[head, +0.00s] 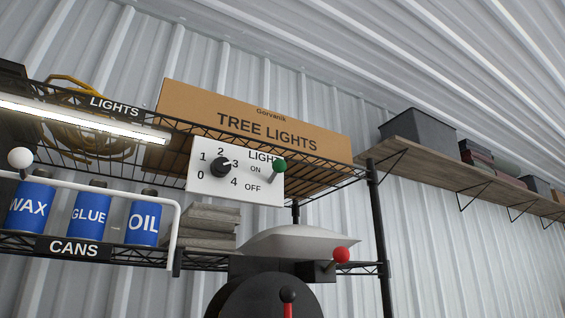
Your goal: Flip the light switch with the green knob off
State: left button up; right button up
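A white switch panel (213,187) hangs at the front of the upper wire shelf in the head view. It carries a black rotary dial (220,167) marked 0 to 4 and a light switch with a green knob (279,166). The green knob sits at the panel's right side, with its lever tilted up and to the right, beside the printed ON and above OFF. A lit tube lamp (85,121) glows under the shelf at the left. Neither of my grippers is in view.
A red knob (341,255) and a black knob (288,295) on a red lever belong to dark equipment below. A white rail (110,190) fronts the blue cans (89,215). A wire shelf post (380,230) stands right of the panel. A cardboard box (250,125) sits above.

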aim_at(279, 165)
jog(key=k+l+u, duration=0.15)
jog(key=k, duration=0.2)
jog(key=k+l+u, duration=0.15)
jog(key=k, duration=0.15)
jog(key=k+l+u, duration=0.65)
jog(key=i+j, duration=0.1)
